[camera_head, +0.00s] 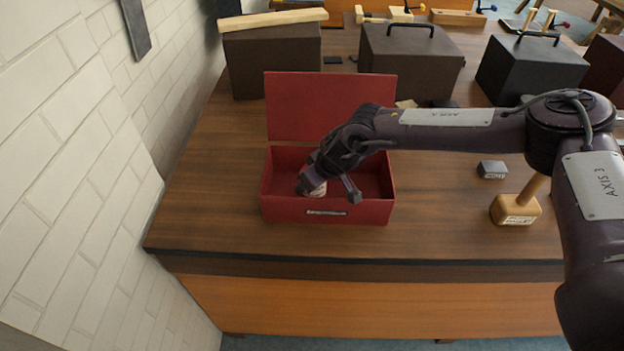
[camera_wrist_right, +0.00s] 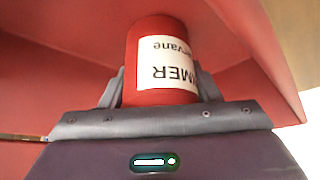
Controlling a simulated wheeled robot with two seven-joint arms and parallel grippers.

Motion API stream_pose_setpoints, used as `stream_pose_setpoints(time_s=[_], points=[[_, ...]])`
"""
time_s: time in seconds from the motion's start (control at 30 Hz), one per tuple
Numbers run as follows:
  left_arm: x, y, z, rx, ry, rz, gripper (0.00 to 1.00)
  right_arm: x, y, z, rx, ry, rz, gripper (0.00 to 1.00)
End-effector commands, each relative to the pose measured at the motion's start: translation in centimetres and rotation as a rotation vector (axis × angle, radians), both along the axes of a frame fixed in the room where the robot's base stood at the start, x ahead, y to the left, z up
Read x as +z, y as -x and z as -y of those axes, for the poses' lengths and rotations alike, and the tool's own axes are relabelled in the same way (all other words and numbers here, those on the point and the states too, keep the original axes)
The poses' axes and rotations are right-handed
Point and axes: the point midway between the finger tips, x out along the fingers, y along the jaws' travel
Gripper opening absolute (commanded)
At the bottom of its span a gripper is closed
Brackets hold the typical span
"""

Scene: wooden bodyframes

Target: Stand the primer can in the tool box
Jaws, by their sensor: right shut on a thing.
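The tool box (camera_head: 284,208) is an open red metal box on the wooden bench, with its red lid (camera_head: 325,100) raised at the back. The primer can (camera_wrist_right: 150,30) is a red cylinder with a white label, and it fills the space between the fingers of my right gripper (camera_wrist_right: 160,92). In the head view the gripper (camera_head: 328,190) reaches down into the left half of the box, and only a small part of the can (camera_head: 319,190) shows beside it. Red box walls surround the can in the wrist view. Whether its base touches the box floor is hidden. My left gripper is not in view.
A wooden mallet (camera_head: 515,210) and a small dark block (camera_head: 491,169) are on the bench to the right. Dark cases (camera_head: 270,60) (camera_head: 410,58) (camera_head: 532,68) stand behind. A white brick wall (camera_head: 70,180) is at left.

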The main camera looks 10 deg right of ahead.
Motion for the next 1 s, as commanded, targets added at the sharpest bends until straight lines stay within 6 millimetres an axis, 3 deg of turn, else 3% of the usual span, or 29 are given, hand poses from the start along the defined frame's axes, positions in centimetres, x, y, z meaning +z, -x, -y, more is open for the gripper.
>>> stream_pose_setpoints(time_s=[0.03, 0.07, 0.23, 0.63, 1.0], points=[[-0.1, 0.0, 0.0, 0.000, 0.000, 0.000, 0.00, -0.1, 0.0, 0.0, -0.001, -0.001, 0.001, 0.24], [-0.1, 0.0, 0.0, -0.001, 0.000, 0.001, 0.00, -0.2, 0.0, 0.0, -0.001, 0.000, 0.000, 0.57], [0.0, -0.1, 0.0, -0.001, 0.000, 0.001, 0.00, -0.1, 0.0, 0.0, -0.001, 0.000, 0.000, 0.78], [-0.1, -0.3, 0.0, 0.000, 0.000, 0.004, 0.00, 0.7, 0.3, 0.2, -0.002, -0.002, -0.001, 0.78], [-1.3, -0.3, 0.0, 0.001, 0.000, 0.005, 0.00, 7.2, 3.5, 2.1, -0.001, -0.003, 0.002, 0.78]])
